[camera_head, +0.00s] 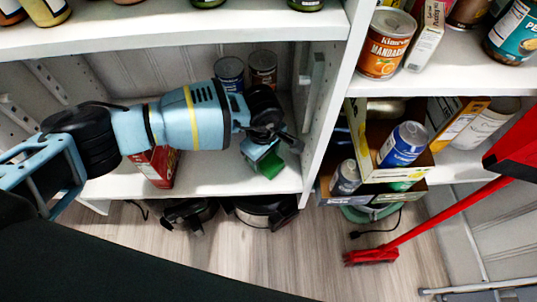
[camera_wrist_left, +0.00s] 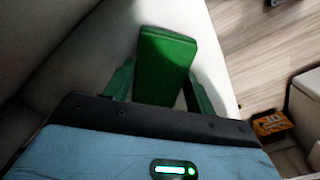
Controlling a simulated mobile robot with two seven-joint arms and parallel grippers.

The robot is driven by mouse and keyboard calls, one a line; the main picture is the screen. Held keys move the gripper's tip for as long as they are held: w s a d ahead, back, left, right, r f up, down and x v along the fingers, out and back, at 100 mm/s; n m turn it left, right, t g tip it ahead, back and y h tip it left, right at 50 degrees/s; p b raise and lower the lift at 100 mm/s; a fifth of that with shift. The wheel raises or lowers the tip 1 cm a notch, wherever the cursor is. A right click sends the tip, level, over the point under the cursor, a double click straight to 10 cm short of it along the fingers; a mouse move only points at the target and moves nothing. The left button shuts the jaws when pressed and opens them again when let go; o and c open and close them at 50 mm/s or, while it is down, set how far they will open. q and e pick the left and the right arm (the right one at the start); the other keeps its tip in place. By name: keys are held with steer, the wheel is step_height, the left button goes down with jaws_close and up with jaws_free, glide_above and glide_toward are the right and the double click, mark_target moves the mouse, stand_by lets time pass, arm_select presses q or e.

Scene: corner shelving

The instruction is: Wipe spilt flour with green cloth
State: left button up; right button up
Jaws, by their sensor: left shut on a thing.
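The green cloth (camera_head: 271,165) looks like a thick, folded block at the front of the lower white shelf (camera_head: 215,178). My left gripper (camera_head: 259,152) is shut on it and points down at the shelf's right part. In the left wrist view the cloth (camera_wrist_left: 166,62) sits between the two fingers (camera_wrist_left: 158,92), with the pale shelf surface beneath it. Whether the cloth touches the shelf I cannot tell. I cannot make out spilt flour against the white shelf; the arm and cloth hide part of it. My right gripper is not in view.
A red box (camera_head: 157,166) stands left on this shelf, with two cans (camera_head: 230,72) (camera_head: 263,68) behind my arm. An upright panel (camera_head: 326,100) closes the right side. Cartons with cans (camera_head: 404,145) stand beyond it. Dark appliances (camera_head: 262,212) sit below on the floor.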

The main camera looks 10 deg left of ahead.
mark_target(243, 165)
arm_select(q)
steer(key=shift+s+a, duration=0.15)
steer(key=shift+a, duration=0.4)
steer(key=shift+s+a, duration=0.15)
steer(key=shift+a, duration=0.4)
steer(key=shift+a+f, duration=0.1)
steer(key=shift+f, duration=0.05)
steer(key=shift+s+a+p, duration=0.15)
steer(key=shift+a+p, duration=0.2)
steer(key=shift+p, duration=0.05)
steer(key=shift+s+a+f+p, duration=0.1)
steer(key=shift+s+a+p, duration=0.1)
steer(key=shift+a, duration=0.4)
steer(key=shift+s+a+p, duration=0.15)
steer(key=shift+a+p, duration=0.05)
steer(key=shift+a, duration=0.4)
steer(key=shift+s+a+f, duration=0.1)
steer(key=shift+a, duration=0.1)
steer(key=shift+f, duration=0.2)
steer(key=shift+w, duration=0.2)
